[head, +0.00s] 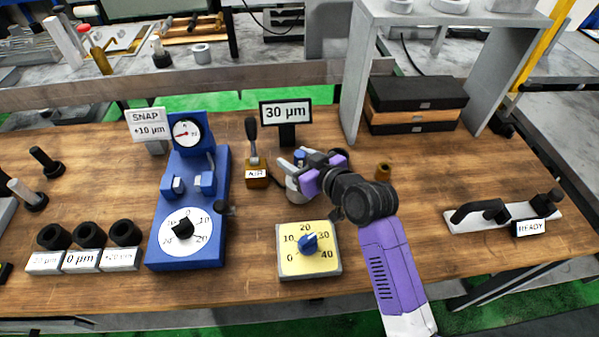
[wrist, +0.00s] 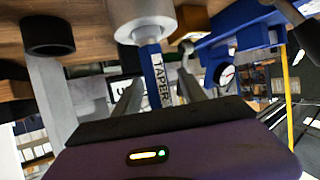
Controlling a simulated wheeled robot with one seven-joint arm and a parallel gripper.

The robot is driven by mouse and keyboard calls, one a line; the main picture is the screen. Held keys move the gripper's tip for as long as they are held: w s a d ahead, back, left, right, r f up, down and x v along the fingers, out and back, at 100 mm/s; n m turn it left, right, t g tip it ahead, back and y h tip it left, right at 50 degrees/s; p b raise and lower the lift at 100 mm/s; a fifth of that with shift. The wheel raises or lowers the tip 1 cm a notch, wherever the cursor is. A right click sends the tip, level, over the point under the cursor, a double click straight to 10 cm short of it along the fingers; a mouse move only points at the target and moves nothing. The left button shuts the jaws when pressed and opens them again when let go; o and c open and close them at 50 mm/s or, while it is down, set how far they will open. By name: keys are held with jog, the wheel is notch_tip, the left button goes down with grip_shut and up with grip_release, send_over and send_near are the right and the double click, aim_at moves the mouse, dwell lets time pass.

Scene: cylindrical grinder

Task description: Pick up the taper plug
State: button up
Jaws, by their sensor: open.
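The taper plug (wrist: 156,68) shows in the wrist view as a blue shaft with a white label reading TAPER. A grey round body (wrist: 145,20) is at its table end; I cannot tell if it is part of the plug or a holder. My gripper (wrist: 160,82) is open, with one finger on each side of the blue shaft. Contact cannot be made out. In the head view my gripper (head: 292,161) is above the grey body (head: 295,192), and the arm hides most of the plug.
A blue snap gauge (head: 188,215) stands left, with a black-handled lever (head: 252,150) beside it. A yellow dial plate (head: 292,266) is in front. A grey frame (head: 354,75) and stacked cases (head: 415,103) are behind.

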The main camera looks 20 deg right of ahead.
jog(key=shift+w+f, duration=0.25)
jog(key=shift+w, duration=0.4)
grip_shut()
jog(key=shift+r, duration=0.1)
dwell(0.8)
